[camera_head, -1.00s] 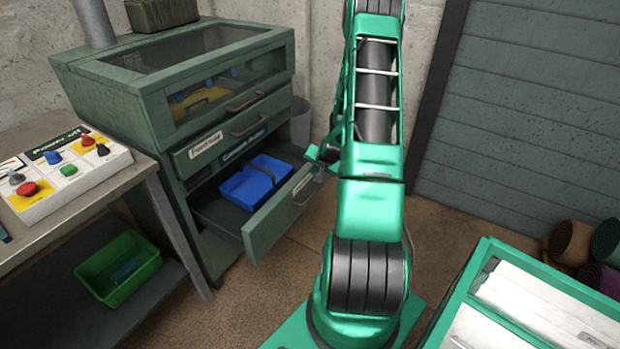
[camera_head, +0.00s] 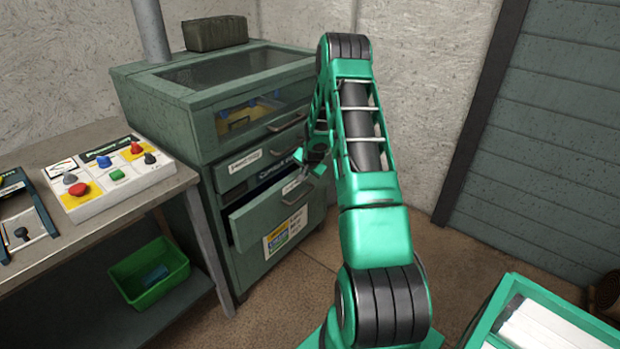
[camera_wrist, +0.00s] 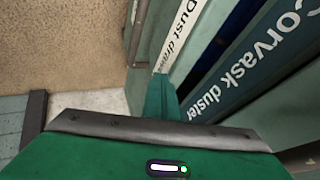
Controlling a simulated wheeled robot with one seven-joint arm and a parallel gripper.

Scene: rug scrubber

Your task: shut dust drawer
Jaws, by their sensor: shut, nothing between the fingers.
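The dust drawer (camera_head: 262,222) is the lower drawer of the green cabinet (camera_head: 165,100). It is partly open, with its front standing out from the cabinet. Its "Dust drawer" label (camera_wrist: 180,38) shows in the wrist view, with a strip of dark blue bin (camera_wrist: 238,30) between it and the "Corvask duster" panel (camera_wrist: 258,75). My gripper (camera_head: 312,165) is shut and empty at the right end of the drawer front. In the wrist view its green finger (camera_wrist: 160,98) is close against the front's outer side; contact is unclear.
A workbench (camera_head: 95,225) with a control panel (camera_head: 108,175) stands left of the cabinet, with a green bin (camera_head: 150,272) on its lower shelf. A green crate (camera_head: 545,325) is at the lower right.

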